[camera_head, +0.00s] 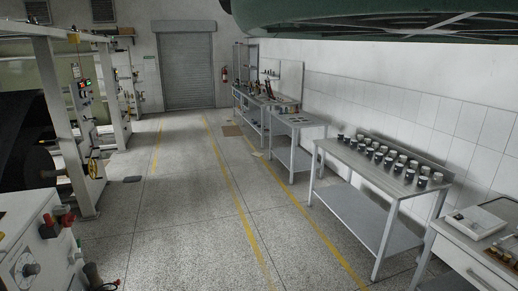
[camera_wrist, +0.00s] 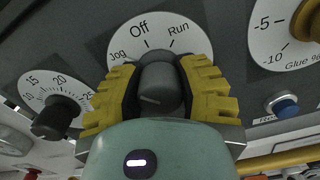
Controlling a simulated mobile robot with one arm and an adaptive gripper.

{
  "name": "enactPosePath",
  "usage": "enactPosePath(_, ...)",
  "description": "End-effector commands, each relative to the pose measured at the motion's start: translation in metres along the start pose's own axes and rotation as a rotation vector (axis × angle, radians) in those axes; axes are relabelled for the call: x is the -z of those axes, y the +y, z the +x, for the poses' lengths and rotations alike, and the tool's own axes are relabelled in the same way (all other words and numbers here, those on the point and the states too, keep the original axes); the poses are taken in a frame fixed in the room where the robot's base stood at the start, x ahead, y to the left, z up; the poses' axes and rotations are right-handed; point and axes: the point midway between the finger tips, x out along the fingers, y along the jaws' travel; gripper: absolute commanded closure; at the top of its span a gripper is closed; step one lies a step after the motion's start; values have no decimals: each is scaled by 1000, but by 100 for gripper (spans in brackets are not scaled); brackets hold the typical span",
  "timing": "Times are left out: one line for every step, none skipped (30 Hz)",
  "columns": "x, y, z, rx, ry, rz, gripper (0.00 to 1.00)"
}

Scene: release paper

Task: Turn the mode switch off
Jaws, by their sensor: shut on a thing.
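The mode switch is a dark round knob (camera_wrist: 160,88) on a white dial (camera_wrist: 125,45) marked Jog, Off and Run, in the wrist view. My gripper (camera_wrist: 158,76) has its two yellow ribbed fingers shut on the knob, one on each side. The knob's upper end lies below the Off and Run labels, with Off nearly straight above it. A short pale line shows on the knob's face, but I cannot tell which label the knob points to. My gripper does not show in the head view.
Beside the switch are a smaller black knob (camera_wrist: 58,118) on the left, a blue button (camera_wrist: 285,106) and a Glue dial (camera_wrist: 285,35) on the right. In the head view, a white control cabinet (camera_head: 25,220) stands lower left and a cup-laden table (camera_head: 345,155) right.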

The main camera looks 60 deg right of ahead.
Motion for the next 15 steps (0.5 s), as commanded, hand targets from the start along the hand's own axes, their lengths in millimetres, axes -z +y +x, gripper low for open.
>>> enactPosePath(1,2,1,-5,3,13,100)
enactPosePath(2,2,1,-5,4,24,100)
enactPosePath(2,2,1,-6,5,40,100)
enactPosePath(2,2,1,-6,5,53,100)
enactPosePath(2,2,1,-6,5,67,100)
enactPosePath(1,2,1,-5,4,86,100)
enactPosePath(1,2,1,-5,3,103,100)
enactPosePath(0,2,1,-4,2,118,100)
enactPosePath(0,2,1,-3,3,141,100)
enactPosePath(0,2,1,-4,3,158,100)
enactPosePath(0,2,1,-4,3,177,100)
enactPosePath(0,2,1,-4,4,201,100)
enactPosePath(0,2,1,-3,5,221,100)
enactPosePath(0,2,1,-4,4,242,100)
enactPosePath(-1,2,1,-4,5,273,100)
